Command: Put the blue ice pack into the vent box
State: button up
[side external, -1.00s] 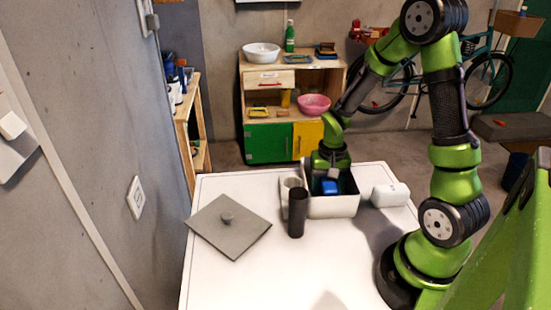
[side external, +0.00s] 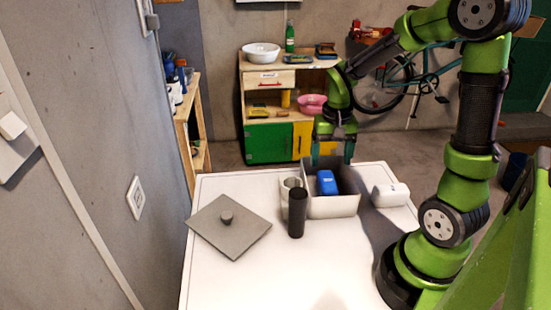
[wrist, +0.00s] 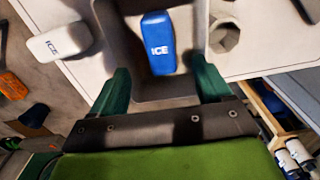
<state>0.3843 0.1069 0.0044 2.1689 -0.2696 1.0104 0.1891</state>
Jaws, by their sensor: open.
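The blue ice pack (side external: 327,182) lies inside the open grey box (side external: 333,207), which appears to be the vent box. The pack's white "ICE" lettering faces up in the wrist view (wrist: 159,45). My gripper (side external: 333,157) is open and empty above the box's far side, apart from the pack. In the wrist view its two green fingers (wrist: 162,82) stand wide apart, with the pack beyond and between them. The underside of the pack is hidden.
A white ice pack (side external: 390,194) lies right of the box. A dark cylinder (side external: 297,213) and a pale hollow cup (side external: 287,186) stand close at its left. A grey lid with a knob (side external: 229,230) lies farther left. The table's front is clear.

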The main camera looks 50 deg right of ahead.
jog(key=shift+r, duration=0.95)
jog(key=s+a+r+n+t+y, duration=0.1)
jog(key=s+a+r+n+t, duration=0.1)
jog(key=a+r, duration=0.3)
jog(key=s+a+r+n+t+y, duration=0.1)
jog(key=s+a+r+n+t, duration=0.2)
jog(key=a, duration=0.7)
notch_tip(320, 180, up, 3)
jog(key=shift+s+r+n+t, duration=0.2)
jog(key=shift+s+n+t, duration=0.15)
jog(key=shift+t, duration=0.75)
